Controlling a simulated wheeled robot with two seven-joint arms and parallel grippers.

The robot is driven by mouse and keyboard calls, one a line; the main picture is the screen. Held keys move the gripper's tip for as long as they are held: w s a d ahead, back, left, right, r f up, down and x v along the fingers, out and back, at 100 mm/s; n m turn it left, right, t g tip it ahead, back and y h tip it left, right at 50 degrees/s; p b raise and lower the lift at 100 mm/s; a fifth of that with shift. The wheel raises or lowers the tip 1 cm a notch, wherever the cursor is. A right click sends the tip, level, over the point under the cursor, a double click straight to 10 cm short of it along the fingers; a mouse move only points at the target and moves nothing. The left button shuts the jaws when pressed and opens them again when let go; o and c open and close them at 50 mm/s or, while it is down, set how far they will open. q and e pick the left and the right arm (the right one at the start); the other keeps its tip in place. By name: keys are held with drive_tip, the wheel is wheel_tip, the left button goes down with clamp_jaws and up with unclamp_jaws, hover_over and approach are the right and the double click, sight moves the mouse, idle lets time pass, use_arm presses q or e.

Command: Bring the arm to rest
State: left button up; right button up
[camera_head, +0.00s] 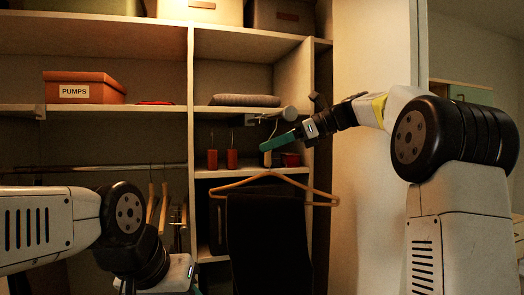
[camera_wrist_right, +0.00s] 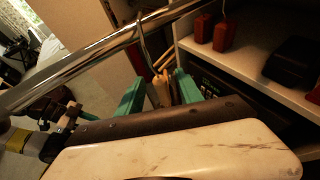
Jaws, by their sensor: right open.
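My right gripper (camera_head: 275,142) reaches in from the right at the wardrobe. Its green fingers are apart; they also show in the wrist view (camera_wrist_right: 158,88). A wooden hanger (camera_head: 235,184) with dark trousers (camera_head: 268,240) over it hangs in front of the shelves. In the wrist view its metal hook (camera_wrist_right: 143,45) is over a chrome rail (camera_wrist_right: 85,60), and its wooden neck (camera_wrist_right: 155,95) shows between the open fingers. I cannot tell whether they touch it. My left arm is folded low at the left; its gripper is mostly cut off by the lower edge.
The wardrobe shelves hold a box marked PUMPS (camera_head: 84,88), a folded grey cloth (camera_head: 245,100) and red blocks with hooks (camera_head: 232,159). More wooden hangers (camera_head: 151,205) hang on a rail at the left. The wardrobe's side panel (camera_head: 360,200) stands close to my right forearm.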

drive_tip(key=v, duration=0.3)
drive_tip(key=shift+d+r, duration=0.15)
drive_tip(key=shift+d, duration=0.05)
drive_tip(key=shift+s+d, duration=0.15)
drive_tip(key=shift+s, duration=0.05)
drive_tip(key=s+d+f+n+t+h, duration=0.1)
drive_tip(key=s+d+f+n+h, duration=0.2)
drive_tip(key=s+f+n, duration=0.4)
drive_tip(key=s+d+f+n+t+h, duration=0.1)
drive_tip(key=s+d+f+n+h, duration=0.2)
drive_tip(key=s+f+n, duration=0.4)
drive_tip(key=s+d+f+n+t+h, duration=0.1)
drive_tip(key=s+d+f+n+h, duration=0.2)
drive_tip(key=s+f, duration=1)
drive_tip(key=f+n+h, duration=0.1)
drive_tip(key=n+h, duration=0.1)
drive_tip(key=n, duration=0.2)
drive_tip(key=shift+c, duration=0.6)
